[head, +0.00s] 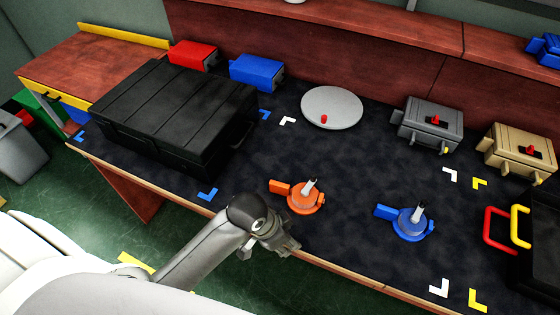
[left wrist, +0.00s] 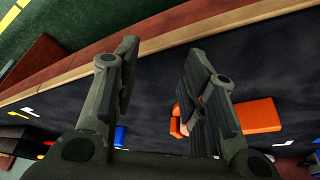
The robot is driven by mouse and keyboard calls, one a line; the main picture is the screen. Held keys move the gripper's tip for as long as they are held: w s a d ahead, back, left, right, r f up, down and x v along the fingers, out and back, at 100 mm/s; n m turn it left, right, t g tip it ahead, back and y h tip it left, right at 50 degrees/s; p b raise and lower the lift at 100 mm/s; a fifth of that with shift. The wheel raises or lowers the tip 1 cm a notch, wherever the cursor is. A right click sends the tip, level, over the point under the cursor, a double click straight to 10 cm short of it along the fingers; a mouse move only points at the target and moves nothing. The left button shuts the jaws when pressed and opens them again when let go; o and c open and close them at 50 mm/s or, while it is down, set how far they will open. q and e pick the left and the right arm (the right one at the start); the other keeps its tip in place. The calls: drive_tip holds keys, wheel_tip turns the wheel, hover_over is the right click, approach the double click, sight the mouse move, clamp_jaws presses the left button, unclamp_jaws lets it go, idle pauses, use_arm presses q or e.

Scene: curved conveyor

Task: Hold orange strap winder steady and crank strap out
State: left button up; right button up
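The orange strap winder (head: 303,199) sits on the dark mat, with an orange block on its left and a pale upright post on top. My left gripper (head: 287,244) is just in front of it, near the table's front edge, apart from it. In the left wrist view my left gripper (left wrist: 162,65) has its two fingers spread with nothing between the tips. The orange winder (left wrist: 258,114) shows there beyond the right finger, which partly hides it. A crank and a strap end cannot be made out. My right gripper is not in view.
A similar blue winder (head: 410,222) stands to the right. A black case (head: 175,110) fills the left side. A grey disc (head: 332,107), a grey box (head: 430,124) and a tan box (head: 518,150) stand behind. The mat between the winders is clear.

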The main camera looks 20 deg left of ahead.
sight(279, 184)
use_arm(q)
drive_tip(key=w+m, duration=0.1)
drive_tip(key=w+d+r+m, duration=0.1)
drive_tip(key=w, duration=0.1)
drive_tip(key=w+r+m, duration=0.1)
drive_tip(key=shift+w+d+m+g, duration=0.25)
drive_tip(key=shift+d+m+g, duration=0.05)
drive_tip(key=shift+g, duration=0.1)
drive_tip(key=w, duration=0.1)
drive_tip(key=w+r+m, duration=0.1)
drive_tip(key=m, duration=0.1)
drive_tip(key=shift+w+a+r+g, duration=0.15)
drive_tip(key=shift+w+a+g, duration=0.2)
drive_tip(key=shift+w+g, duration=0.05)
drive_tip(key=w+a+r+m+y, duration=0.1)
drive_tip(key=w+a+r, duration=0.1)
drive_tip(key=w+a+r+m+g+y, duration=0.1)
drive_tip(key=w+a+r, duration=0.1)
drive_tip(key=a, duration=0.1)
drive_tip(key=w+a+r+m, duration=0.1)
drive_tip(key=w+a+r, duration=0.1)
drive_tip(key=w+a, duration=0.1)
drive_tip(key=shift+r+m+y, duration=0.35)
drive_tip(key=shift+m+y, duration=0.05)
drive_tip(key=shift+a, duration=0.15)
wheel_tip(279, 184, down, 11)
drive_tip(key=shift+r+p, duration=0.2)
drive_tip(key=shift+p, duration=0.25)
clamp_jaws()
